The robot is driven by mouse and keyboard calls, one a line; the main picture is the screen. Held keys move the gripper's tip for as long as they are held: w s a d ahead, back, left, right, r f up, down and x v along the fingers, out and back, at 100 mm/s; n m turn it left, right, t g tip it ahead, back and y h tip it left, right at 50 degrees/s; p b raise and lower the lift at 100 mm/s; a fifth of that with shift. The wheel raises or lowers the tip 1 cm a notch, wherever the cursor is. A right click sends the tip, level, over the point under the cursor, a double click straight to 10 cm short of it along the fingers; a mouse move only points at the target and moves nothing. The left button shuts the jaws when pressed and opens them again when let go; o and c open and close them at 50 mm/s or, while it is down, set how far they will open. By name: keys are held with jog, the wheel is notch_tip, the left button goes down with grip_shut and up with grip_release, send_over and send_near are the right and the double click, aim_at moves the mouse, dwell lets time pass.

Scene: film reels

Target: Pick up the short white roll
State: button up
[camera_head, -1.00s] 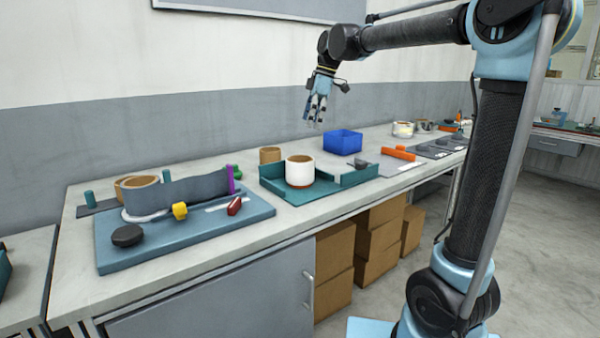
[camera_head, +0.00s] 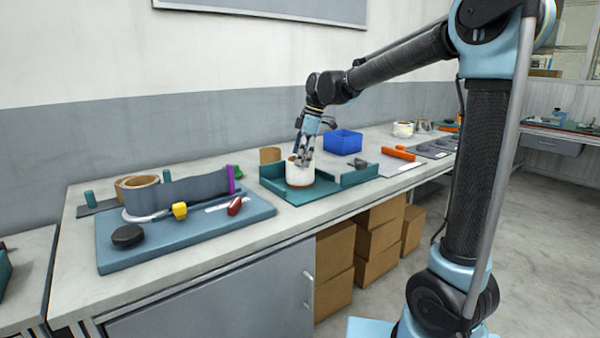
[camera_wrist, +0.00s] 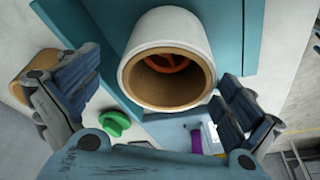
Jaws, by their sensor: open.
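The short white roll (camera_head: 299,175) stands upright in the teal tray (camera_head: 338,183) on the workbench. In the wrist view the white roll (camera_wrist: 166,60) shows its brown inner core, with something orange-red down inside. My gripper (camera_head: 304,158) is just above and at the roll's top rim in the head view. In the wrist view the fingers of my gripper (camera_wrist: 160,95) are spread apart, one on each side of the roll's near edge. Nothing is held between them. Whether a fingertip touches the roll cannot be told.
A brown roll (camera_head: 270,155) stands behind the tray. A blue box (camera_head: 343,142) and an orange tool (camera_head: 398,153) are to the right. At left, a blue board (camera_head: 180,238) carries a grey strip, a black puck and small coloured parts.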

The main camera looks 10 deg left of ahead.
aim_at(297, 170)
jog(key=shift+s+x, duration=0.15)
jog(key=shift+x, duration=1)
jog(key=shift+s+x, duration=0.15)
jog(key=shift+x, duration=1.05)
jog(key=shift+d, duration=0.1)
jog(key=shift+c, duration=0.2)
jog(key=c, duration=1.2)
